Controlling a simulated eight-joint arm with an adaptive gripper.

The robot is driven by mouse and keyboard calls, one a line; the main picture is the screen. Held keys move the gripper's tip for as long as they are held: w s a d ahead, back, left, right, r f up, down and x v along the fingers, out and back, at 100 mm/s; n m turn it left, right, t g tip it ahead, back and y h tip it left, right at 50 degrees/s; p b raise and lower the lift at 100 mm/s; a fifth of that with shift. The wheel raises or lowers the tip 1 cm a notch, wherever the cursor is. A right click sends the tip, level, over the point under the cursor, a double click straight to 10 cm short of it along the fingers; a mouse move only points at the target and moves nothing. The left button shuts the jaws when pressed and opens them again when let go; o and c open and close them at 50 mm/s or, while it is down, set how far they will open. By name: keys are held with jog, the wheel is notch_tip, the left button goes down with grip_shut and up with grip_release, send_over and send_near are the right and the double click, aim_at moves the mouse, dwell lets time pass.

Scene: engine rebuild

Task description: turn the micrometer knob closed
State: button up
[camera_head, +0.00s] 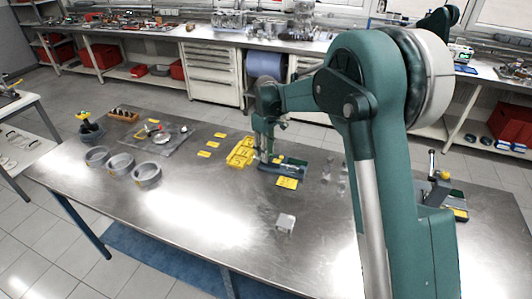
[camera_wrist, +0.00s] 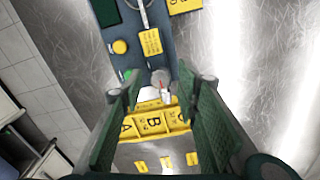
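The micrometer is only partly visible in the wrist view. A curved grey metal piece, likely its frame (camera_wrist: 143,5), shows at the top edge over a blue-grey base (camera_wrist: 155,40). A grey rounded end that may be the knob (camera_wrist: 160,77) shows at the base's lower end, between and just beyond my fingertips. My gripper (camera_wrist: 162,88) is open, with green fingers wide apart on both sides and no clear contact.
A yellow tray (camera_head: 241,151) marked with letters lies just left of the base. A yellow card (camera_head: 287,183) lies in front of it. Metal rings (camera_head: 146,174) and a grey mat (camera_head: 160,141) are at left.

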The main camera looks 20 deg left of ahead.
notch_tip(320, 180, up, 12)
jog(key=shift+f, duration=0.15)
dwell(0.5)
jog(key=shift+f+p, duration=0.15)
jog(key=shift+p, duration=0.6)
notch_tip(320, 180, down, 4)
jog(key=m+p, duration=0.2)
jog(key=p, duration=0.5)
jog(key=shift+f, duration=0.1)
jog(key=shift+f+p, duration=0.4)
jog(key=shift+f, duration=3.4)
